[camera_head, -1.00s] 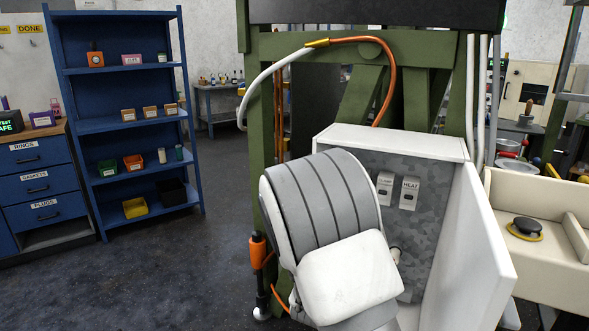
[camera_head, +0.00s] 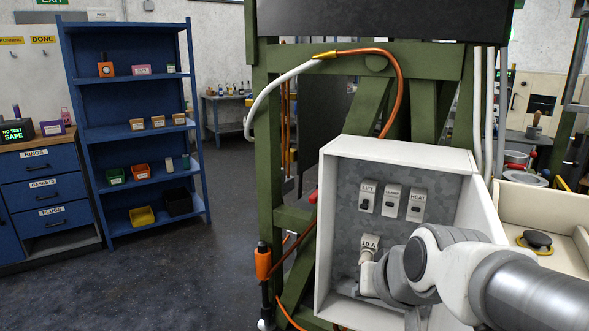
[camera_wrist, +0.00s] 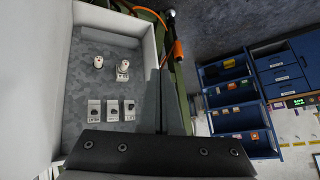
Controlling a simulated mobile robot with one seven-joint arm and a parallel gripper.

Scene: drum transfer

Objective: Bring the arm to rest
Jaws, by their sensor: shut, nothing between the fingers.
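My arm (camera_head: 440,270) reaches in from the lower right, its wrist in front of the lower right part of an open white box. My gripper (camera_wrist: 163,85) shows in the wrist view as two dark fingers shut together, empty, beside the box wall. In the head view the fingers are hidden or not distinct. The grey panel (camera_head: 347,215) inside the box carries switches marked LIFT (camera_head: 368,198), CLAMP (camera_head: 391,200) and HEAT (camera_head: 416,205). A white plug-like piece marked 10 A (camera_head: 368,248) is below them.
The box (camera_head: 395,150) is mounted on a green frame (camera_head: 262,150), with an orange-and-white hose (camera_head: 398,85) above. A blue shelf (camera_head: 130,130) with small bins and a blue drawer cabinet (camera_head: 45,195) stand left. The floor (camera_head: 175,265) between is clear.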

